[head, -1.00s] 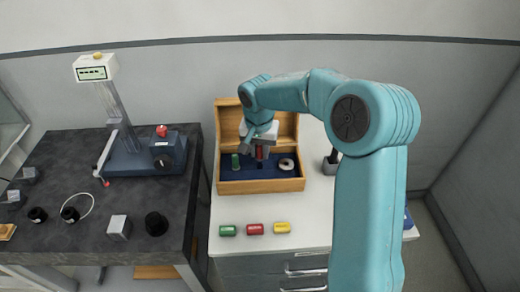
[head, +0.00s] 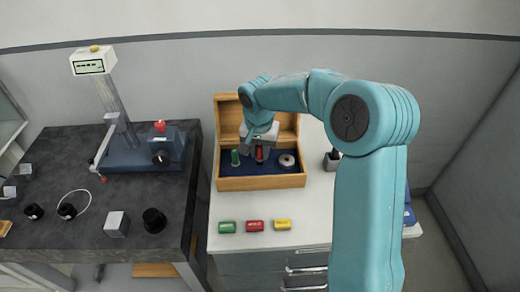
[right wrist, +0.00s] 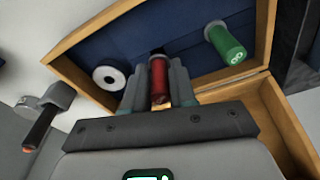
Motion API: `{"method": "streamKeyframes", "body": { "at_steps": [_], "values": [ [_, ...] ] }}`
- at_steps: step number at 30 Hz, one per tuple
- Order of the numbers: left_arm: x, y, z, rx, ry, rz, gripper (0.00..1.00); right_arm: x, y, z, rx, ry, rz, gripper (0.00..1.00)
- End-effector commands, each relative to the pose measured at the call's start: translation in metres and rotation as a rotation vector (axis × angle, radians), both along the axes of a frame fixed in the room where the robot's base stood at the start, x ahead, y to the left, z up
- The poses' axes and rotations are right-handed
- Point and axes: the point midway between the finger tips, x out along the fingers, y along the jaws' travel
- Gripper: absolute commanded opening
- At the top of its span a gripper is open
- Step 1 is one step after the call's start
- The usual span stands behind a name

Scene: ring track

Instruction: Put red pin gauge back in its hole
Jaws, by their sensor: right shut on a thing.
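The red pin gauge (right wrist: 159,78) is between the fingers of my right gripper (right wrist: 160,88), which is shut on it. In the head view the red pin gauge (head: 259,153) is upright in the open wooden box (head: 262,184), below my right gripper (head: 256,147). Its lower end is hidden, and I cannot tell how deep it sits. A dark hole (right wrist: 157,50) in the blue insert shows just past the pin. The green pin gauge (head: 235,157) stands in the insert to the left. My left gripper is not in view.
A white ring (head: 287,161) lies in the box on the right. Green (head: 227,227), red (head: 255,226) and yellow (head: 283,225) labelled pieces lie in front of the box. A dark stand (head: 332,161) is to the right. The dark bench (head: 80,190) with instruments is at left.

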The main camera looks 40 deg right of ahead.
Motion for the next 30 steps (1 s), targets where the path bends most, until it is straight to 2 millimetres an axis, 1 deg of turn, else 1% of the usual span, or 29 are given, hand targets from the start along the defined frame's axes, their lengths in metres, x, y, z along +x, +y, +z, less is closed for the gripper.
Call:
{"method": "streamKeyframes", "body": {
  "at_steps": [19,20,21,22,23,30],
  "values": [
    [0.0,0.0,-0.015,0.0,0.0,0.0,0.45,0.0,0.0,-0.018,0.0,0.0,0.0,0.0],
    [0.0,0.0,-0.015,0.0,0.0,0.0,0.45,0.0,0.0,-0.017,0.0,0.0,0.0,0.29],
    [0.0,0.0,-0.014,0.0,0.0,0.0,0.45,0.0,0.0,-0.016,0.0,0.0,0.0,0.42],
    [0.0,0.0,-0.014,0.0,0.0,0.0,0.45,0.0,0.0,-0.016,0.0,0.0,0.0,0.52],
    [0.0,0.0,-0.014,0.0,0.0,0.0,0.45,0.0,0.0,-0.016,0.0,0.0,0.0,0.55],
    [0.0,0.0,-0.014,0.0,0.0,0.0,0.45,0.0,0.0,-0.016,0.0,0.0,0.0,0.55]
  ]
}}
